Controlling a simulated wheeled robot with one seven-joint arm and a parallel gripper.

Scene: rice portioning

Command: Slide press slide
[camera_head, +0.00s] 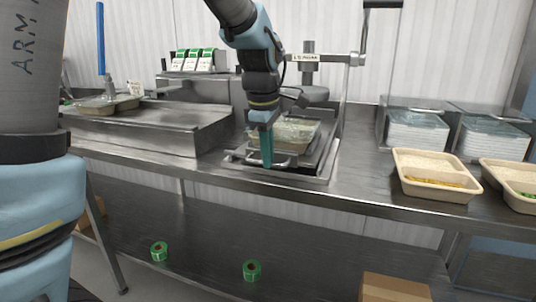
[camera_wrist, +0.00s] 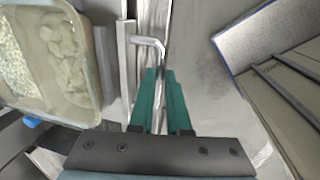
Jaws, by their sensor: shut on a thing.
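The press slide (camera_head: 311,163) is a metal sliding tray on the counter, in front of the press column. It carries a food tray (camera_head: 298,131) with a clear cover. The slide's front has a metal bar handle (camera_head: 284,160). My gripper (camera_head: 267,163) points down at that handle with its teal fingers shut on it. In the wrist view my gripper (camera_wrist: 160,72) has its two fingers close together around the handle bar (camera_wrist: 148,41). The food tray (camera_wrist: 92,58) shows there with rice and pale pieces in two compartments. The fingers hide part of the handle.
The press lever (camera_head: 362,40) stands at the back. Filled trays (camera_head: 432,190) sit on the counter's right, before stacked lids (camera_head: 417,133). Green rolls (camera_head: 252,271) and a cardboard box (camera_head: 393,289) lie on the lower shelf.

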